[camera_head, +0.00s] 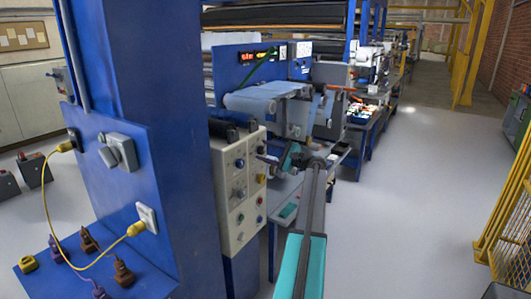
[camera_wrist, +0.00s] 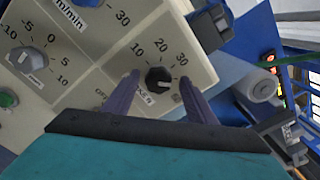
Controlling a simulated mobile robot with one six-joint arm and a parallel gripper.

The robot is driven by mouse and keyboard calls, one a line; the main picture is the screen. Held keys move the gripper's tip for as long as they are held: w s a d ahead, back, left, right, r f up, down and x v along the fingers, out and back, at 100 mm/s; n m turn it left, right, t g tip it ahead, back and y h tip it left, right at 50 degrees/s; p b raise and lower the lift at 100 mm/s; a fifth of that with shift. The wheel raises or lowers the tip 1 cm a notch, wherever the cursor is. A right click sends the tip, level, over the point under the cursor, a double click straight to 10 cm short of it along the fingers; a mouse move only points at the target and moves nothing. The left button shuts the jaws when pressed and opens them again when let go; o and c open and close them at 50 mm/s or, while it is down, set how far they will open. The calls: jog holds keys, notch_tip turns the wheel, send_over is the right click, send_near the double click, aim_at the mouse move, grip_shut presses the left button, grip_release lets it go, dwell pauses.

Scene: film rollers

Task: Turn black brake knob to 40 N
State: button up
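The black brake knob (camera_wrist: 158,78) shows in the wrist view on a cream control panel (camera_wrist: 100,62). Its white pointer mark and the label under it are partly readable. The scale above it shows 10, 20 and 30; I cannot see a 40 mark clearly. My gripper (camera_wrist: 160,78) is open, with one purple-grey finger on each side of the knob in the picture. Gaps show between the knob and both fingers. Depth to the panel is hard to tell. In the head view, my gripper (camera_head: 285,158) is just right of the panel (camera_head: 238,190).
A second, grey knob (camera_wrist: 33,60) and a green button (camera_wrist: 8,98) sit left on the panel. A dark box (camera_wrist: 212,27) is at its upper right edge. Machine rollers (camera_head: 255,103) stand behind. The pale floor (camera_head: 400,200) to the right is clear.

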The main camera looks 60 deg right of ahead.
jog(key=shift+a, duration=0.1)
jog(key=shift+s, duration=0.55)
jog(key=s+b, duration=0.2)
jog(key=s, duration=1)
jog(key=shift+s+b, duration=0.3)
jog(key=shift+b, duration=0.1)
